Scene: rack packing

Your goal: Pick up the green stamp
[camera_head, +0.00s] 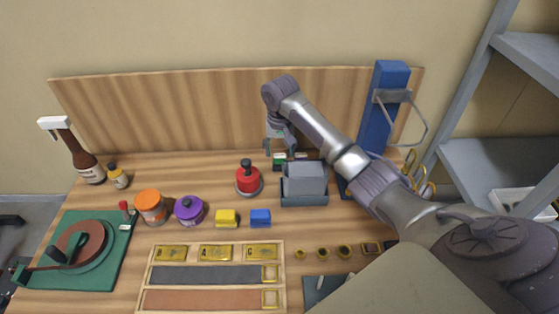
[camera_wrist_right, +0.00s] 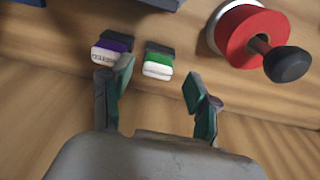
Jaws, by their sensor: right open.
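The green stamp (camera_head: 279,161) stands at the back of the wooden table, behind the grey box and near the back board. In the right wrist view, the green stamp (camera_wrist_right: 158,60) has a dark top, a green band and a white part. My right gripper (camera_head: 280,145) is open, just above and behind the stamp in the head view. In the wrist view, the gripper's fingers (camera_wrist_right: 156,84) are spread, with the stamp just beyond the gap and apart from both fingertips. A purple stamp (camera_wrist_right: 112,46) sits beside it, close to one finger. My left gripper is not in view.
A red round container with a dark knob (camera_head: 248,179) stands left of a grey box (camera_head: 304,183). The wooden back board (camera_head: 180,110) is close behind the gripper. A blue post (camera_head: 383,105) rises at right. Yellow and blue blocks (camera_head: 260,217) lie in front.

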